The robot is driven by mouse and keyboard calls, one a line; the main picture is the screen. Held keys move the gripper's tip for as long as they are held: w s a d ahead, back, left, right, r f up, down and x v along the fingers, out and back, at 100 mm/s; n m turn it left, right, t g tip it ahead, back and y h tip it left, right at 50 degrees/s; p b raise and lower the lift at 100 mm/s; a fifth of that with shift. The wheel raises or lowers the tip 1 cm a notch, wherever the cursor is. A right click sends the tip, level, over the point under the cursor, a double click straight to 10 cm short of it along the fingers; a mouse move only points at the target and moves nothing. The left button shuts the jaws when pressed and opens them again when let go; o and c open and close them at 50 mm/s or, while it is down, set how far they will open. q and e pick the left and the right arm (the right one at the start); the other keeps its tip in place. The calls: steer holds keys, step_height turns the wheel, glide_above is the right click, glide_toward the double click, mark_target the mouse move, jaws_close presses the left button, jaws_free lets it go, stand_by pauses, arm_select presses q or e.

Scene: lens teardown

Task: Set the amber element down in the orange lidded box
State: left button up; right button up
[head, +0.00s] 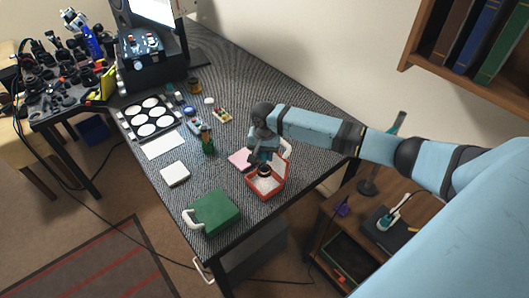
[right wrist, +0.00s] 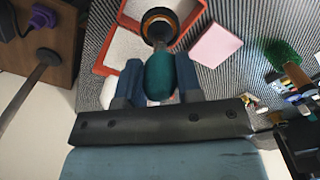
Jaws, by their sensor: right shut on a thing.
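The orange box (head: 251,188) stands open near the table's right edge, with a pale lining. Its orange rim also shows in the right wrist view (right wrist: 103,45). My right gripper (head: 264,158) is over the box, pointing down. In the right wrist view my right gripper (right wrist: 158,80) is shut on a teal bulb (right wrist: 160,77). Beyond the bulb's tip is a round black-rimmed element (right wrist: 158,26) with an amber ring, in front of the box's pale lining. Whether it touches the lining, I cannot tell. My left gripper is not in view.
A pink pad (head: 239,159) lies beside the box. A green case (head: 215,212) and a white block (head: 175,173) are at the near left.

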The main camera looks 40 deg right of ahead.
mark_target(265, 168)
steer(key=shift+f, duration=1.4)
steer(key=shift+f, duration=0.15)
steer(key=shift+f, duration=0.35)
steer(key=shift+f, duration=0.9)
steer(key=shift+f+b, duration=0.1)
steer(key=shift+b, duration=0.2)
steer(key=shift+f, duration=0.6)
steer(key=shift+s+f+p, duration=0.15)
steer(key=shift+p, duration=0.9)
stand_by(3.2)
